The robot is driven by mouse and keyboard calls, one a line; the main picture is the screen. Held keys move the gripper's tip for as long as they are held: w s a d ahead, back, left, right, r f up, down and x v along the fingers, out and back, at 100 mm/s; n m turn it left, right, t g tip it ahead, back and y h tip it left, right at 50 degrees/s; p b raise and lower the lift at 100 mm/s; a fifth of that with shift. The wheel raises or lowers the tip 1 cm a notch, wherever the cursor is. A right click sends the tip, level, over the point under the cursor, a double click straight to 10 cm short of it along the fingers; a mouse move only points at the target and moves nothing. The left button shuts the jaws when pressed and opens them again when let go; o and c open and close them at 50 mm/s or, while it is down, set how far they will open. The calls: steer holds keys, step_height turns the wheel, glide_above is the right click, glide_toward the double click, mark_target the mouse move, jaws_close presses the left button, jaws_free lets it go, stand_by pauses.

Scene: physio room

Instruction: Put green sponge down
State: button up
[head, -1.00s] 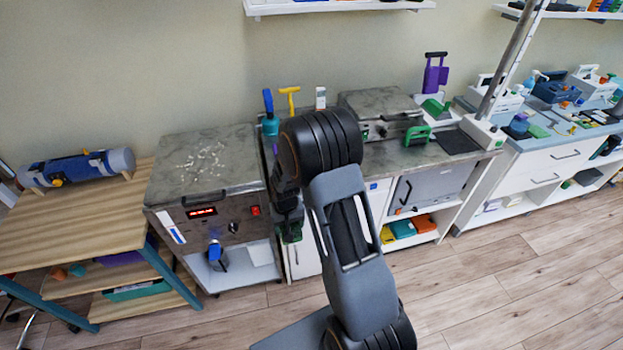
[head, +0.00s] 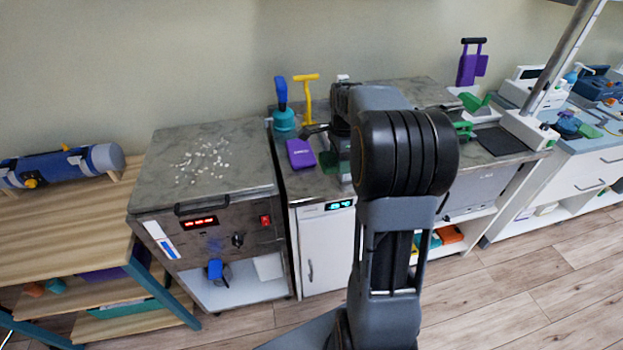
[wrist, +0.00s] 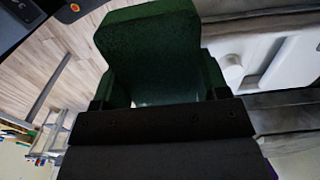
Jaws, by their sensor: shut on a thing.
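In the head view my gripper (head: 338,150) is over the counter (head: 308,187), partly hidden behind my arm. A dark green part of the sponge shows just below it. I cannot tell whether the sponge touches the counter top.
A purple box (head: 300,153) stands close left of my gripper, with a blue-handled teal object (head: 283,112) and a yellow T-handled tool (head: 307,97) behind. The steel unit (head: 200,165) with white bits on top is farther left.

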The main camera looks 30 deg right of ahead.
glide_above(314, 185)
step_height(314, 185, down, 7)
steer(key=shift+f, duration=0.1)
steer(key=shift+w+f, duration=0.15)
steer(key=shift+f, duration=1.45)
steer(key=shift+f, duration=0.2)
steer(key=o, duration=0.8)
steer(key=shift+r, duration=0.1)
step_height(314, 185, up, 12)
steer(key=s+a+n+t, duration=0.1)
steer(key=s+a+n, duration=0.3)
steer(key=s+n, duration=0.3)
steer(key=s+a+n+t, duration=0.1)
steer(key=s+a+n, duration=0.3)
steer(key=s+n, duration=0.2)
steer(key=s+a+n+t, duration=0.1)
steer(key=s+a+n, duration=0.3)
steer(key=s+n, duration=0.3)
steer(key=shift+s+a+r+n+t+p, duration=0.1)
steer(key=shift+s+n+t+p, duration=0.1)
steer(key=shift+s, duration=0.3)
steer(key=shift+s+r+n+t+p, duration=0.1)
steer(key=shift+s+p, duration=0.05)
steer(key=shift+s, duration=0.35)
